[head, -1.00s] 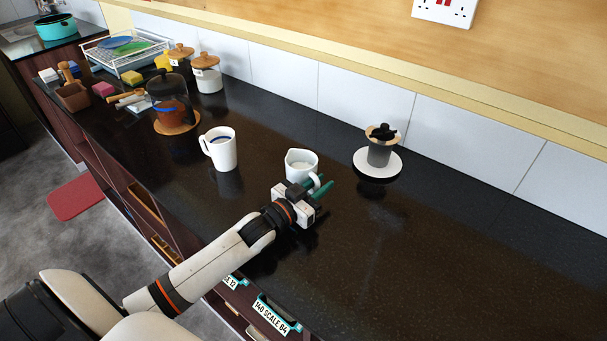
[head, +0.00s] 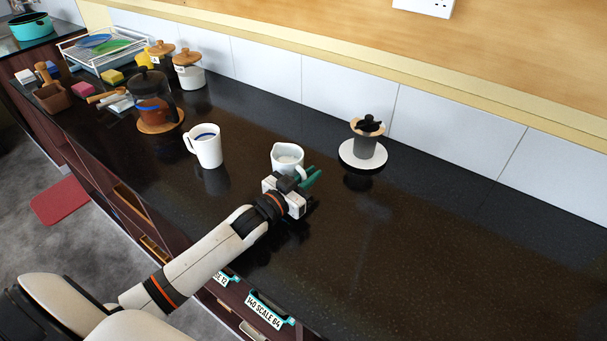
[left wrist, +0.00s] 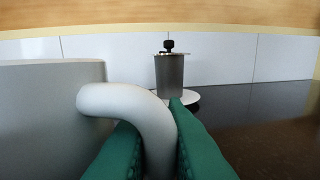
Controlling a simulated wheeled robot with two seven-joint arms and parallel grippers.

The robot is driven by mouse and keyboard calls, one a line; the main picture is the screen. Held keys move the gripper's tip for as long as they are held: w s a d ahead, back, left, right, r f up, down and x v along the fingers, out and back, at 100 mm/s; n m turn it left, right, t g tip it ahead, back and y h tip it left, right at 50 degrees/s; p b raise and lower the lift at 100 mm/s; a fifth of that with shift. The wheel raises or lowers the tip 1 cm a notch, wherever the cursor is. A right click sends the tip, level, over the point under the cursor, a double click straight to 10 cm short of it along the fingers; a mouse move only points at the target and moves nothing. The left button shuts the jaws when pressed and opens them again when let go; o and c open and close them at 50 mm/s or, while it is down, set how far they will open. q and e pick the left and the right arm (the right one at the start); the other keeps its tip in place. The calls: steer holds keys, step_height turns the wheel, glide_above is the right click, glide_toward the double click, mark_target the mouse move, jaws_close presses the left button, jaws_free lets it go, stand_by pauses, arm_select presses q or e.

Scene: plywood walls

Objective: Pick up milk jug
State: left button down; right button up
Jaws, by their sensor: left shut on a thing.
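The milk jug (head: 287,157) is a small white jug with a spout, upright at the middle of the dark counter in the head view. In the left wrist view the jug's grey-white body (left wrist: 50,115) fills the left side, and its curved handle (left wrist: 125,100) runs down between the green fingers. My left gripper (head: 307,179) is at the near right side of the jug, shut on the handle. I cannot tell whether the jug's base touches the counter. The lower end of the handle is hidden. My right gripper is not in view.
A white mug (head: 208,150) stands to the left of the jug. A grey grinder-like canister (head: 365,145) on a white disc (head: 350,160) stands to the right and behind. A French press (head: 150,100) and jars (head: 189,75) are farther left. The right counter is clear.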

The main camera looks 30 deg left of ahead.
arm_select(q)
steer(key=shift+r, duration=0.25)
step_height(320, 180, up, 9)
steer(key=shift+r, duration=0.2)
stand_by(0.6)
